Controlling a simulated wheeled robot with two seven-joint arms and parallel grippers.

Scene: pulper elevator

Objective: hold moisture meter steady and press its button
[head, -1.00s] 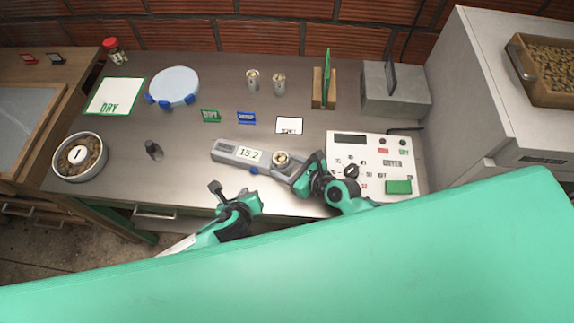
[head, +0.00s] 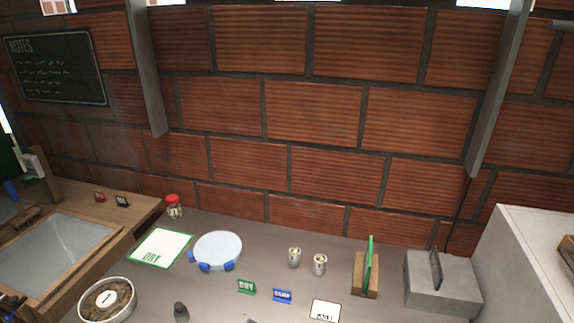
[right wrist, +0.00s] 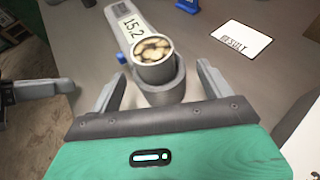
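The grey moisture meter (right wrist: 123,20) lies on the steel table in the right wrist view, its display reading 15.2. A round cup of beans (right wrist: 153,50) sits at its near end. A small blue button-like part (right wrist: 121,57) shows at the meter's left side. My right gripper (right wrist: 160,82) is open, one finger on each side of the meter's cup end, with visible gaps. A grey part of what looks like my left gripper (right wrist: 40,90) shows at the left edge; its opening is unclear. Neither gripper shows in the head view, where only the meter's tip (head: 250,319) appears.
A RESULT card (right wrist: 241,39) lies right of the meter. Farther back stand two metal cups (head: 294,257), DRY (head: 246,287) and DAMP (head: 282,295) signs, a blue-footed round dish (head: 218,250) and a grey block (head: 442,285). A bowl of beans (head: 107,299) is at left.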

